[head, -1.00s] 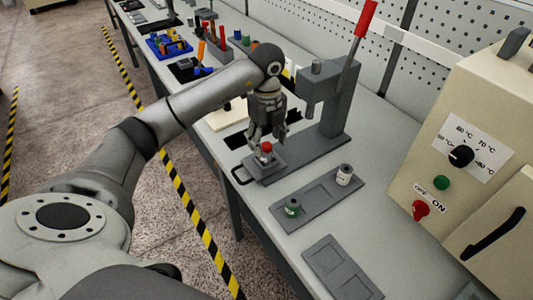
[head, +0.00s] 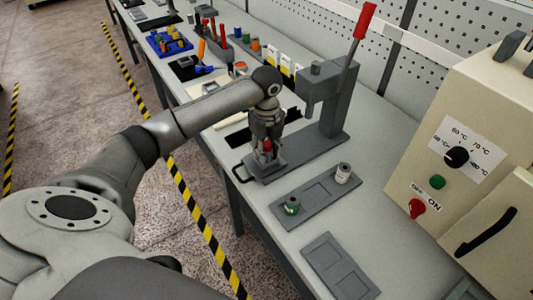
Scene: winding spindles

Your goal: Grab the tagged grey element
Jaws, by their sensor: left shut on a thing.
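My left gripper (head: 267,155) is lowered over the base of the grey lever press and is shut on a small red-topped piece (head: 267,145). The fingers hide most of the piece, so its body and any tag on it cannot be made out. A grey cylinder with a white label (head: 343,173) stands upright on a grey tray, right of the gripper and apart from it. My right gripper is not in view.
The press (head: 334,110) has a red-tipped lever. The grey tray (head: 318,195) also bears a green cylinder (head: 292,205). An empty recessed tray (head: 338,268) lies nearer. A beige control box (head: 460,150) stands at right. Tools and coloured parts fill the far bench.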

